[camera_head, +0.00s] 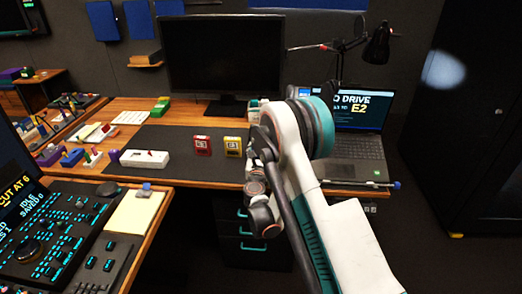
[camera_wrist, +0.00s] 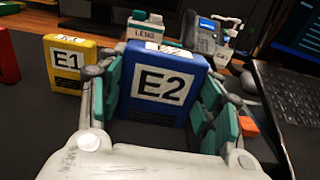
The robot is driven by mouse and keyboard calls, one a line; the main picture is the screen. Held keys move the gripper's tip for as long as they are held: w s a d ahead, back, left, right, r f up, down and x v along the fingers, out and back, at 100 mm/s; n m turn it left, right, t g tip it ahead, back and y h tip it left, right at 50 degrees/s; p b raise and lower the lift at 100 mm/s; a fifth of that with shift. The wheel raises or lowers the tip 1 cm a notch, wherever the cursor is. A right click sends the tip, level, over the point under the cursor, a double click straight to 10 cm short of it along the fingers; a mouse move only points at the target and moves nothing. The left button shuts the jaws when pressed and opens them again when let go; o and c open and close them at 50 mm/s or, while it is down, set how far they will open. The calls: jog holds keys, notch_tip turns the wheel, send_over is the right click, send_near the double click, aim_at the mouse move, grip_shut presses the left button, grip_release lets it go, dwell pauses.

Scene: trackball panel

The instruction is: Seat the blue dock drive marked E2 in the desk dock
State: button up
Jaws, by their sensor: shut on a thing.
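The blue drive marked E2 (camera_wrist: 160,88) stands upright between the teal-padded fingers of my gripper (camera_wrist: 168,98) in the wrist view, its label facing me. The gripper is shut on it. Its lower edge is near the dark mat; I cannot tell whether it touches. In the head view my arm hides the drive and most of the gripper. A low white box with dark marks on top (camera_head: 145,158), possibly the desk dock, lies on the mat left of the drives.
A yellow drive marked E1 (camera_wrist: 74,62) stands close left of my gripper, also in the head view (camera_head: 232,147). A red drive (camera_head: 202,146) stands farther left. The laptop (camera_head: 350,148) is at right, the monitor (camera_head: 222,55) behind. The mat between red drive and white box is clear.

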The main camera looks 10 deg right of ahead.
jog(key=shift+f, duration=0.65)
jog(key=o, duration=1.3)
jog(key=shift+r, duration=0.1)
notch_tip(320, 180, up, 10)
jog(key=shift+f, duration=0.15)
